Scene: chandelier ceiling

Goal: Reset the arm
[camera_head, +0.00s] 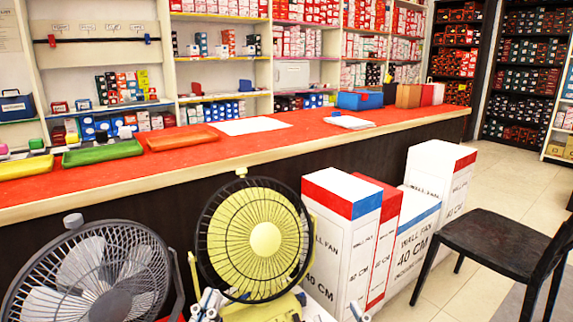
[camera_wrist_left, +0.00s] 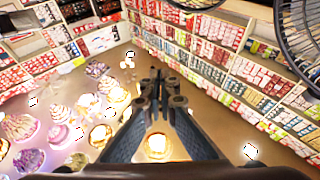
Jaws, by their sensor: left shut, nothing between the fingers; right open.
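My left gripper (camera_head: 206,304) shows at the bottom edge of the head view, in front of the yellow fan's lower left side. In the left wrist view the left gripper (camera_wrist_left: 159,78) has its two dark fingers together with nothing between them. My right gripper (camera_head: 358,311) barely shows at the bottom edge of the head view, in front of the white fan boxes. It is open, and only its tip area is in view. Both grippers look empty and apart from the counter.
A yellow fan (camera_head: 265,238) and a grey fan (camera_head: 92,278) stand close in front. Wall fan boxes (camera_head: 335,235) and a black chair (camera_head: 500,246) are to the right. A red-topped counter (camera_head: 290,138) holds trays. Lit chandeliers (camera_wrist_left: 102,135) show in the left wrist view.

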